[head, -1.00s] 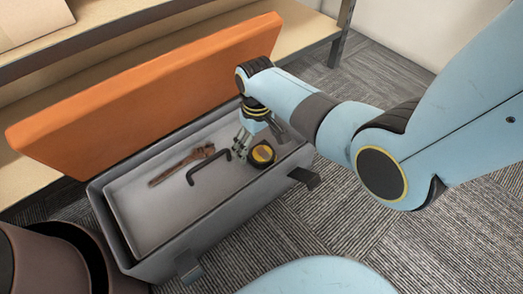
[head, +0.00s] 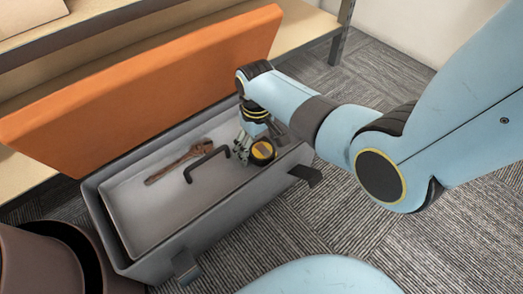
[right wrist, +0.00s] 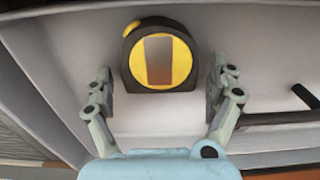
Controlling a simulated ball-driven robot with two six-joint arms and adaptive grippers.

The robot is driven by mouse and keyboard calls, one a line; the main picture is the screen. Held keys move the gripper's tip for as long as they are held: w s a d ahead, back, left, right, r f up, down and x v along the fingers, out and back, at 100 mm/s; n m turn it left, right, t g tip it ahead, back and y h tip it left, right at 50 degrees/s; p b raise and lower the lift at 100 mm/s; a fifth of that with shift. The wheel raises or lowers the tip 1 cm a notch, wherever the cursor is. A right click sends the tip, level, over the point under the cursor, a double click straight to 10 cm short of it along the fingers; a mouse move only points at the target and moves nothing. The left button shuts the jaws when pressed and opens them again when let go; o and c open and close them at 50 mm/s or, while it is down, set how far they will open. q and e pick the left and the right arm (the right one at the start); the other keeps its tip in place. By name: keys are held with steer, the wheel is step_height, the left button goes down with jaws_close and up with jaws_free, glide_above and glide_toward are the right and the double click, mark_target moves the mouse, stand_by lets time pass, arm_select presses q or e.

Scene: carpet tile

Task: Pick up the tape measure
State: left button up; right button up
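The tape measure (head: 262,152) is black with a yellow round face. It lies in the grey tray of the open toolbox (head: 120,210), near its right end. In the right wrist view the tape measure (right wrist: 160,58) is upper centre, with its yellow disc and brownish rectangle facing the camera. My right gripper (head: 244,149) is low at the tape measure's left side in the head view. In the right wrist view its two fingers stand apart on either side of the tape measure, with gaps between. My left gripper is not in view.
A rusty wrench (head: 180,165) and a black hex key (head: 207,163) lie in the tray, left of the tape measure. The orange lid (head: 140,85) stands open behind, against wooden shelving (head: 310,30). A brown bin (head: 40,262) stands at lower left. Carpet at right is clear.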

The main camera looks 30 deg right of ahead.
steer(key=c, duration=1.2)
